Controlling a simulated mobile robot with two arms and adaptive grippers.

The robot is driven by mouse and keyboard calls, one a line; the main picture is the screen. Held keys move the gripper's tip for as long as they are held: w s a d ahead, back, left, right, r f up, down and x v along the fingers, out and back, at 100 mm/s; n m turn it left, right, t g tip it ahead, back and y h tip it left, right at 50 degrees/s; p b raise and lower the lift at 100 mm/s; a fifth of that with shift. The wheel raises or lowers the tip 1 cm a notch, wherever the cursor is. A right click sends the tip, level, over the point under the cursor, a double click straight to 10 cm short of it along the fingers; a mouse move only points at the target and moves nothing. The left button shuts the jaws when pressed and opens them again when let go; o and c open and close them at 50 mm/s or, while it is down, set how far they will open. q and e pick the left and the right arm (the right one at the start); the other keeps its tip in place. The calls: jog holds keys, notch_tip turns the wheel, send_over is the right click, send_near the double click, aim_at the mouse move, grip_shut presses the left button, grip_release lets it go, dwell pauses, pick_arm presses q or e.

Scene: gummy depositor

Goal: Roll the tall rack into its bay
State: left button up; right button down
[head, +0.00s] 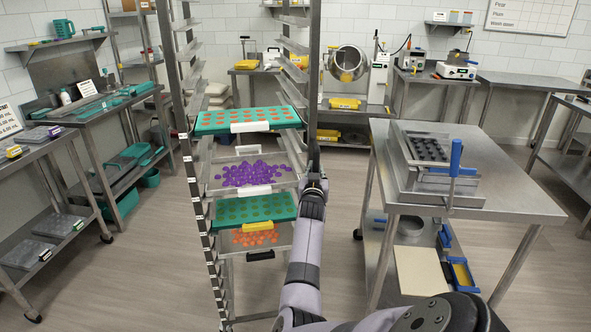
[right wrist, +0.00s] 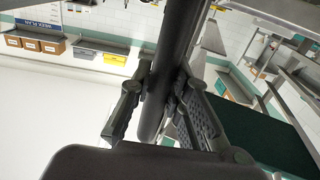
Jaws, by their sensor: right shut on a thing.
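The tall rack (head: 314,90) is a grey metal frame standing upright in front of me in the head view. It holds several trays: a teal tray of orange pieces (head: 205,122), a clear tray of purple pieces (head: 218,182), a teal tray of green pieces (head: 222,221) and a low tray of orange pieces (head: 228,247). My right gripper (head: 315,182) is at the rack's right front post. In the right wrist view its fingers (right wrist: 163,85) are closed around that dark post (right wrist: 182,35). No marked bay can be made out. My left gripper is out of view.
A steel table (head: 510,195) with a mould press (head: 430,152) stands close to the right. Benches and shelves (head: 100,110) line the left wall. A drum machine (head: 348,64) and more benches are at the back. Floor (head: 150,255) is clear left of the rack.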

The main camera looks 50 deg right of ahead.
jog(key=s+d+m+g+h+b, duration=0.1)
jog(key=s+d+m+g, duration=0.3)
jog(key=s, duration=0.9)
jog(key=shift+s+d+f+g+h+b, duration=0.4)
jog(key=shift+d+g+h, duration=0.2)
jog(key=shift+d+g, duration=0.45)
jog(key=shift+d, duration=0.1)
jog(key=c, duration=1.9)
grip_release()
jog(key=o, duration=0.4)
jog(key=shift+s+r, duration=0.3)
jog(key=shift+r, duration=0.05)
jog(key=shift+w, duration=0.1)
jog(key=a, duration=0.4)
jog(key=s+a, duration=0.1)
jog(key=a, duration=0.3)
jog(key=s+a, duration=0.1)
jog(key=a, duration=0.2)
jog(key=shift+s+a, duration=0.2)
jog(key=shift+a, duration=0.2)
